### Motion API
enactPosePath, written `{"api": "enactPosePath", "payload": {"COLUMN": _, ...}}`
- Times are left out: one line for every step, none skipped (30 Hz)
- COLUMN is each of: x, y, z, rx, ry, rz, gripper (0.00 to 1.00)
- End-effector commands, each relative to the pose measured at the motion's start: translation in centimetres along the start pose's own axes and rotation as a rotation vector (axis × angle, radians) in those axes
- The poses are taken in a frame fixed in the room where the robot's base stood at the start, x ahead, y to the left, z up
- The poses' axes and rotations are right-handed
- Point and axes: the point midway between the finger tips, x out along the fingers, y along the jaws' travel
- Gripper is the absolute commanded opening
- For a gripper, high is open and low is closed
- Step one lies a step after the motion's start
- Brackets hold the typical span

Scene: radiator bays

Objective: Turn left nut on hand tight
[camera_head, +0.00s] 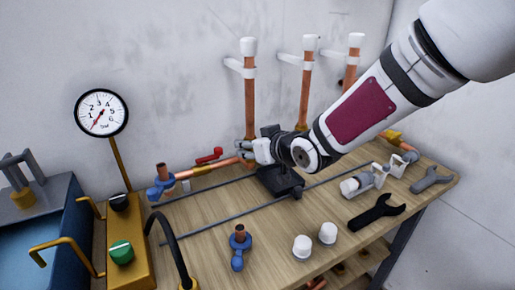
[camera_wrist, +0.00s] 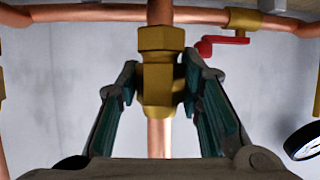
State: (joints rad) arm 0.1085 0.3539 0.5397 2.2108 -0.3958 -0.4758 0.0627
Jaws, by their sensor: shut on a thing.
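The left nut (camera_wrist: 160,80) is a brass hex nut on a copper pipe, against a larger brass fitting (camera_wrist: 161,38) in the wrist view. The two green-padded fingers of my gripper (camera_wrist: 161,84) stand on either side of the nut and are shut on it. In the head view my gripper (camera_head: 250,149) is at the foot of the left upright copper pipe (camera_head: 250,102), which has a white cap. There the gripper hides the nut. How tight the nut is cannot be told.
A red valve handle (camera_head: 210,156) sits close left of my gripper. Two more capped upright pipes (camera_head: 306,85) stand to the right. A pressure gauge (camera_head: 101,113) is at the left. A black wrench (camera_head: 377,211), a grey wrench (camera_head: 431,179) and white caps (camera_head: 302,245) lie on the wooden bench (camera_head: 200,258).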

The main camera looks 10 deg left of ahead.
Motion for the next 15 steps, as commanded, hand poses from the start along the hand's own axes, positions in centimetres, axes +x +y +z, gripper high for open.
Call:
{"api": "enactPosePath", "payload": {"x": 0.09, "y": 0.05, "z": 0.08, "rx": 0.001, "ry": 0.000, "rz": 0.005, "gripper": 0.18}}
{"api": "enactPosePath", "payload": {"x": 0.10, "y": 0.05, "z": 0.09, "rx": 0.002, "ry": 0.000, "rz": 0.008, "gripper": 0.18}}
{"api": "enactPosePath", "payload": {"x": 0.10, "y": 0.05, "z": 0.10, "rx": 0.003, "ry": -0.001, "rz": 0.011, "gripper": 0.18}}
{"api": "enactPosePath", "payload": {"x": 0.10, "y": 0.06, "z": 0.09, "rx": 0.004, "ry": -0.001, "rz": 0.014, "gripper": 0.18}}
{"api": "enactPosePath", "payload": {"x": 0.10, "y": 0.06, "z": 0.09, "rx": 0.006, "ry": -0.001, "rz": 0.017, "gripper": 0.18}}
{"api": "enactPosePath", "payload": {"x": 0.10, "y": 0.04, "z": 0.08, "rx": 0.007, "ry": -0.001, "rz": 0.021, "gripper": 0.18}}
{"api": "enactPosePath", "payload": {"x": 0.11, "y": 0.03, "z": 0.08, "rx": 0.008, "ry": -0.001, "rz": 0.023, "gripper": 0.18}}
{"api": "enactPosePath", "payload": {"x": 0.11, "y": 0.03, "z": 0.09, "rx": 0.009, "ry": -0.001, "rz": 0.026, "gripper": 0.18}}
{"api": "enactPosePath", "payload": {"x": 0.12, "y": 0.04, "z": 0.10, "rx": 0.012, "ry": -0.001, "rz": 0.030, "gripper": 0.18}}
{"api": "enactPosePath", "payload": {"x": 0.11, "y": 0.06, "z": 0.10, "rx": 0.014, "ry": -0.001, "rz": 0.033, "gripper": 0.18}}
{"api": "enactPosePath", "payload": {"x": 0.11, "y": 0.07, "z": 0.10, "rx": 0.015, "ry": -0.001, "rz": 0.036, "gripper": 0.18}}
{"api": "enactPosePath", "payload": {"x": 0.10, "y": 0.08, "z": 0.09, "rx": 0.016, "ry": 0.000, "rz": 0.039, "gripper": 0.18}}
{"api": "enactPosePath", "payload": {"x": 0.08, "y": 0.09, "z": 0.08, "rx": 0.018, "ry": 0.000, "rz": 0.042, "gripper": 0.18}}
{"api": "enactPosePath", "payload": {"x": 0.07, "y": 0.10, "z": 0.07, "rx": 0.020, "ry": 0.001, "rz": 0.045, "gripper": 0.18}}
{"api": "enactPosePath", "payload": {"x": 0.07, "y": 0.09, "z": 0.08, "rx": 0.022, "ry": 0.001, "rz": 0.049, "gripper": 0.18}}
